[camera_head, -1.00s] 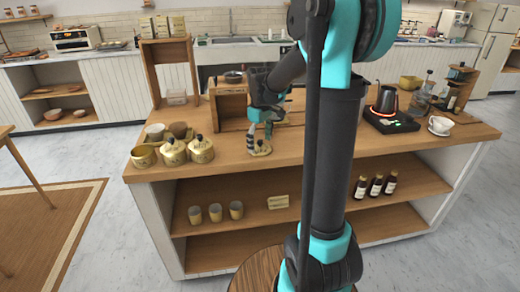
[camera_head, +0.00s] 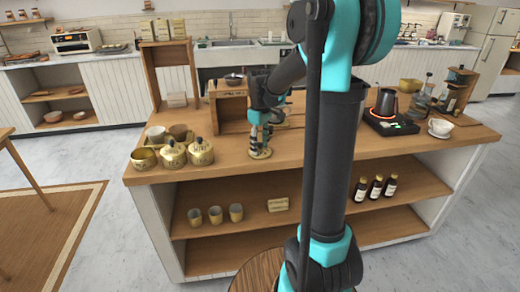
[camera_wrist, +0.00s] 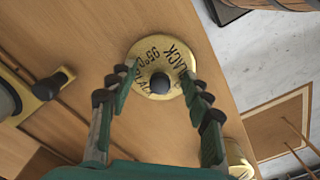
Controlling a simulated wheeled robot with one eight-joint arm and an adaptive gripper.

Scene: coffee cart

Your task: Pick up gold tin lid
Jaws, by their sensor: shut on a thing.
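The gold tin lid (camera_head: 260,153) is round, with a dark knob and dark lettering, and is at the front of the wooden counter. In the wrist view the lid (camera_wrist: 150,50) shows face-on, with its knob between the two fingertips. My gripper (camera_wrist: 157,82) points down at the lid and is shut on it, one finger on each side of the knob. In the head view my gripper (camera_head: 260,140) is directly above the lid. I cannot tell whether the lid is clear of the counter.
Two lidded gold tins (camera_head: 201,152) and an open gold tin (camera_head: 143,159) stand to the left. A wooden box (camera_head: 231,112) is behind my gripper. A black kettle (camera_head: 386,101) and a white cup (camera_head: 440,127) are at the right.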

